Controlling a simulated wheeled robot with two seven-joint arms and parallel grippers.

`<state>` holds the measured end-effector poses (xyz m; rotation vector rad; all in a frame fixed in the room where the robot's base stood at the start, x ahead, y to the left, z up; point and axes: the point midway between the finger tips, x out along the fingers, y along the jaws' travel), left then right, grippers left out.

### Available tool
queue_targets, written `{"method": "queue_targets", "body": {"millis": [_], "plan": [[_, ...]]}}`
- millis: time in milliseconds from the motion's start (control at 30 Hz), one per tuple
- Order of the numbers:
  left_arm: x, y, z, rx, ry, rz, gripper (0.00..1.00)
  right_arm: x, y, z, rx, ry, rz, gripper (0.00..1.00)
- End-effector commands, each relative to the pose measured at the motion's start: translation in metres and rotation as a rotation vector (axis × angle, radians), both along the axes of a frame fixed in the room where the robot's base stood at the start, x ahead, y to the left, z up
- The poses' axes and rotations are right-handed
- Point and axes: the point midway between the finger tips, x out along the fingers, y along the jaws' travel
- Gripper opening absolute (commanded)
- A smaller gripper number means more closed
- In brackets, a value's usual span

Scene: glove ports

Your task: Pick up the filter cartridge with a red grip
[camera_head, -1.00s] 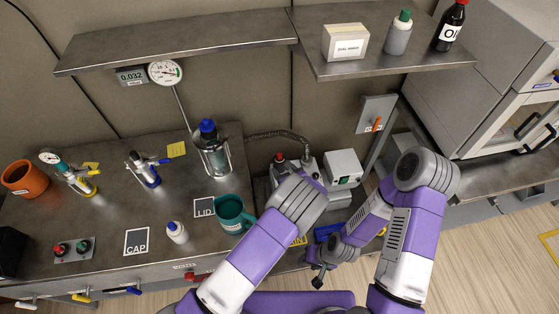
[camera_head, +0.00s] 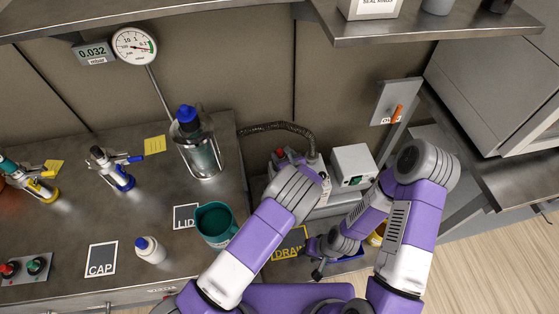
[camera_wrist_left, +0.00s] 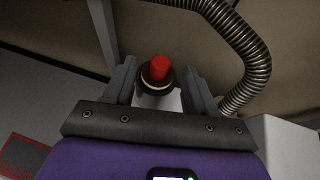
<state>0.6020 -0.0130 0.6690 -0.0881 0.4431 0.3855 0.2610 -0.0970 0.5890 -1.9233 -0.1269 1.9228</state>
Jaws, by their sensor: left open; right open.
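The filter cartridge's red grip (camera_wrist_left: 160,68) shows in the left wrist view, with a dark collar and a pale rim below it. Its lower part is hidden. My left gripper (camera_wrist_left: 160,78) is open, with one finger on each side of the red grip and visible gaps between. In the head view a small red top (camera_head: 280,153) shows just beyond my left wrist, which hides most of that gripper. My right gripper (camera_head: 318,268) is open and empty, low in the head view near the drain area.
A ribbed metal hose (camera_wrist_left: 240,50) curves close to the right of my left gripper. A white box (camera_head: 353,160) stands right of it. A teal mug (camera_head: 214,222) and a blue-capped glass vessel (camera_head: 200,150) stand to the left. A steel shelf (camera_head: 430,25) is above.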

Motion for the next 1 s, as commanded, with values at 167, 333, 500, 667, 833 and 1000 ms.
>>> {"method": "queue_targets", "body": {"millis": [167, 333, 500, 667, 833, 1000], "plan": [[0.024, 0.010, -0.016, -0.001, 0.001, 0.003, 0.56, 0.000, 0.000, -0.015, 0.000, 0.000, 0.000, 0.43], [0.034, 0.014, -0.019, -0.001, 0.001, 0.001, 0.56, 0.000, 0.000, -0.018, 0.000, 0.000, 0.000, 0.43], [0.034, 0.014, -0.019, 0.000, 0.001, 0.000, 0.56, 0.000, 0.000, -0.017, 0.000, 0.000, 0.000, 0.43], [0.034, 0.014, -0.018, -0.001, 0.001, 0.000, 0.36, 0.000, 0.000, -0.017, 0.000, 0.000, 0.000, 0.43], [0.033, 0.014, -0.019, -0.001, 0.002, 0.000, 0.10, 0.000, 0.000, -0.017, 0.000, 0.000, 0.000, 0.43], [0.033, 0.014, -0.020, -0.001, 0.003, 0.000, 0.00, 0.000, 0.000, -0.017, 0.000, 0.000, 0.000, 0.43]]}}
